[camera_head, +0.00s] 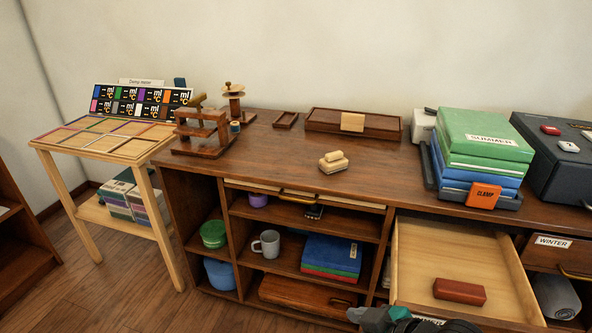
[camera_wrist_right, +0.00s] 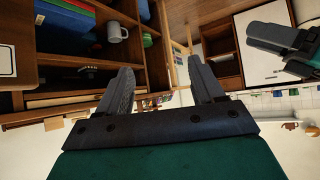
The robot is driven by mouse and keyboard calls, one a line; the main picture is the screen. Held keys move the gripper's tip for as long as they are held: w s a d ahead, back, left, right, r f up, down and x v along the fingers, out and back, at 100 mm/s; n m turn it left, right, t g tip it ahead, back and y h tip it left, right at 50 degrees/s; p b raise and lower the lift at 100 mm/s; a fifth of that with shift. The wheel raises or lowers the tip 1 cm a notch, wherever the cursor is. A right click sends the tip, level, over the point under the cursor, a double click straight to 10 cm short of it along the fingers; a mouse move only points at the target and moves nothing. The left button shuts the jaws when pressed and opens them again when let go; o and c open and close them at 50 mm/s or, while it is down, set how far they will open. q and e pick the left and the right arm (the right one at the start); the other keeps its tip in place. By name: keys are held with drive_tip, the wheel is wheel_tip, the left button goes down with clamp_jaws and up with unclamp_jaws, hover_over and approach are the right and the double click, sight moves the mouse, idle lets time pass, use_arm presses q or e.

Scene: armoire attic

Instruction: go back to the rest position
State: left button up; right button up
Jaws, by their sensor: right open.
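My right gripper is open and empty in the right wrist view (camera_wrist_right: 160,85), its two fingers spread well apart. A grey and dark part of a gripper, which I take to be the right one (camera_head: 372,318), shows at the bottom edge of the head view, in front of the cabinet and left of the open drawer (camera_head: 440,250). In the right wrist view another gripper, which I take to be my left (camera_wrist_right: 285,42), shows at the right edge; its jaw state is unclear. No object shows in either gripper.
A brick-red block (camera_head: 459,291) lies in the drawer. The cabinet top (camera_head: 270,150) bears a cream block stack (camera_head: 333,162), a long wooden box (camera_head: 353,123) and a green and blue box stack (camera_head: 485,145). A grey mug (camera_head: 266,244) stands below. A slanted table (camera_head: 100,137) stands left.

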drive_tip(key=s+d+f+m+t+h+p, duration=0.1)
drive_tip(key=s+d+f+m+t+h, duration=0.35)
drive_tip(key=s+d+f+m, duration=0.2)
use_arm(q)
drive_tip(key=s+a+r+y+p, duration=0.1)
drive_tip(key=a+r+p, duration=0.2)
drive_tip(key=r+p, duration=0.6)
drive_tip(key=p, duration=0.3)
drive_tip(key=shift+s, duration=0.25)
use_arm(e)
wheel_tip(320, 180, up, 9)
drive_tip(key=d, duration=0.2)
drive_tip(key=shift+s+d+f+h, duration=0.15)
drive_tip(key=shift+s+d+h, duration=0.1)
drive_tip(key=shift+h, duration=0.2)
